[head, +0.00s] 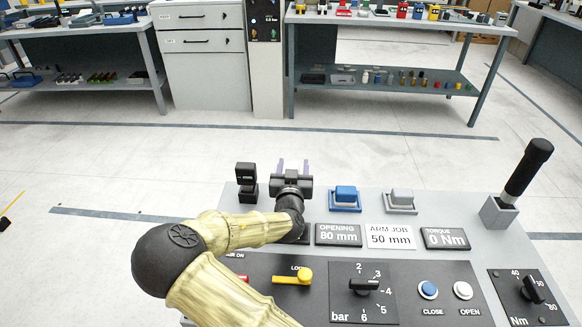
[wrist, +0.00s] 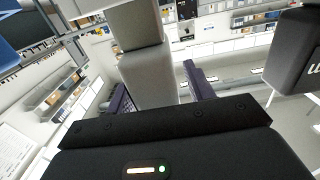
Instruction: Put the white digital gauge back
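I cannot pick out the white digital gauge for certain in either view. My gripper (head: 293,168) is above the back edge of the grey console in the head view, its two purple fingers pointing away from me, apart, with nothing seen between them. In the wrist view my gripper (wrist: 158,92) shows the same two fingers spread apart. A pale grey block-like shape (wrist: 140,45) reaches down between them there; I cannot tell what it is or how far off it stands.
The console (head: 230,205) carries a black upright device (head: 246,181), a blue block (head: 345,197), a grey block (head: 401,200), displays and a black lever (head: 527,168). Beyond open floor stand a drawer cabinet (head: 203,70) and a bench (head: 400,20) with a shelf of small items.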

